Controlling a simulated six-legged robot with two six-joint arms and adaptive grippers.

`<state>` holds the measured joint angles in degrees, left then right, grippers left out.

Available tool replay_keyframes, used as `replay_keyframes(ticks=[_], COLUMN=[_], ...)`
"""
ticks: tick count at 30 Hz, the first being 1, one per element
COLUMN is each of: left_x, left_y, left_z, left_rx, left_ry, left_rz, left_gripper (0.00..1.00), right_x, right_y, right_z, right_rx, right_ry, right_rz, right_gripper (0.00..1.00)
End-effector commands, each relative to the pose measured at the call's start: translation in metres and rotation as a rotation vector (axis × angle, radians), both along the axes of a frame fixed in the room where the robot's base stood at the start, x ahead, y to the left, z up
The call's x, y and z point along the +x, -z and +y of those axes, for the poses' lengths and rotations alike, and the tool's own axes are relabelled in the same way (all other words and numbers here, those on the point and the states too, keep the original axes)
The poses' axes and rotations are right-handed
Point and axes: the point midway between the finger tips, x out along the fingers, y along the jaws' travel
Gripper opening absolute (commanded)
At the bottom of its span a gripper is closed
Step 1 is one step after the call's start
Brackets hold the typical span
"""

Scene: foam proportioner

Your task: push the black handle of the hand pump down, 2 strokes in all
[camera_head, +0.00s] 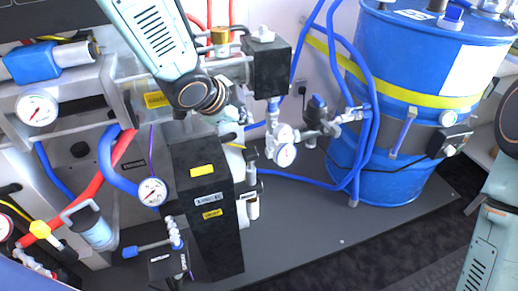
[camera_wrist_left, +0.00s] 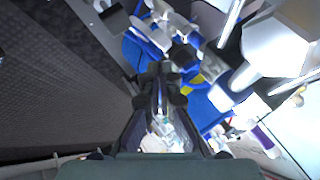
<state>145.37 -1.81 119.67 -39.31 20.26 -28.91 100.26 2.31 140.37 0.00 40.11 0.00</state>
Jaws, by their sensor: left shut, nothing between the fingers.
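My left arm comes in from the top left in the head view. Its wrist covers much of my left gripper (camera_head: 232,118), which is near the top of a tall black housing (camera_head: 205,205) with yellow labels. In the left wrist view the fingers of the left gripper (camera_wrist_left: 161,75) are together, with nothing between them. I cannot pick out the black handle of the hand pump for certain; it may be behind my left arm. I cannot tell whether the gripper touches anything. My right arm shows at the right edge; its gripper is out of view.
A large blue drum (camera_head: 400,110) with a yellow band stands at the right, with blue hoses beside it. Gauges (camera_head: 152,191), valves and red and blue hoses crowd the left. The dark grey base plate (camera_head: 330,225) is clear in front of the drum.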

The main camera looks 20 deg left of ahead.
Motion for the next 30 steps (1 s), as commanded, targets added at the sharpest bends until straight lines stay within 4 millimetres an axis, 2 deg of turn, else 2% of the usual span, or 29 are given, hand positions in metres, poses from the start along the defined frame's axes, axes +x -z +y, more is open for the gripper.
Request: replay_keyframes(ticks=[8,20,30], left_x=[0.004,0.004,0.005], left_y=[-0.008,-0.008,0.008], left_z=[-0.005,-0.005,-0.007], left_rx=[-0.121,-0.13,-0.129], left_ry=[-0.077,-0.086,-0.085], left_rz=[-0.016,-0.013,-0.012], left_gripper=[0.0,0.0,0.0], right_x=[0.0,0.0,0.0], right_y=[0.0,0.0,0.016], right_z=[0.0,0.0,0.0], right_rx=[0.0,0.0,0.0], right_ry=[0.0,0.0,0.0], right_rz=[0.0,0.0,0.0], right_gripper=[0.0,0.0,0.0])
